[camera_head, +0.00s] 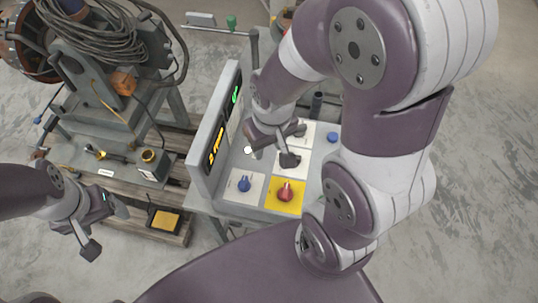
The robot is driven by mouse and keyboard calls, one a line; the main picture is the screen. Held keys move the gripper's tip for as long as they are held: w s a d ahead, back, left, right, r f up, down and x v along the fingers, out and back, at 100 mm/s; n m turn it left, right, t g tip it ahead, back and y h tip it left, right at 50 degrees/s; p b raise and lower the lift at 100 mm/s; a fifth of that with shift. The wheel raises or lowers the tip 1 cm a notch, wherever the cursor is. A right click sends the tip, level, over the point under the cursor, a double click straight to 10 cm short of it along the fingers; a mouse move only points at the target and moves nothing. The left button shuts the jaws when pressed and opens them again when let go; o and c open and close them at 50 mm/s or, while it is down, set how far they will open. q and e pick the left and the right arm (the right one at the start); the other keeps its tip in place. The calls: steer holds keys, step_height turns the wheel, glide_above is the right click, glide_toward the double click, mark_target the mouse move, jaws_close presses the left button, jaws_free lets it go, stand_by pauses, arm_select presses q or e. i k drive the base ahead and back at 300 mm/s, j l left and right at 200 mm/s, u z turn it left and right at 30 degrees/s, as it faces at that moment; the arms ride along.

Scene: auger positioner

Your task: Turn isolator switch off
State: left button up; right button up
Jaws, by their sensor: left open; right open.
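The isolator switch appears to be the red rotary knob (285,192) on a yellow plate (291,206) at the front of the control panel. My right gripper (272,154) is open over the panel, up and slightly left of the red knob and apart from it in the picture. Its exact height over the panel cannot be told. My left gripper (100,228) is open and empty at the lower left, over the floor beside the pallet, far from the panel.
A blue knob (244,184) sits left of the red one, and a blue button (333,138) at the back right. An upright display (217,130) walls the panel's left side. A machine with coiled cable (90,35) stands on a wooden pallet at left.

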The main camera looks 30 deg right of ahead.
mark_target(285, 194)
steer(key=k+l+z, duration=0.1)
steer(key=z, duration=0.3)
steer(key=k+l+z, duration=0.25)
steer(key=z, duration=0.2)
steer(key=i+u, duration=0.1)
steer(key=i+l, duration=0.05)
steer(key=i, duration=0.05)
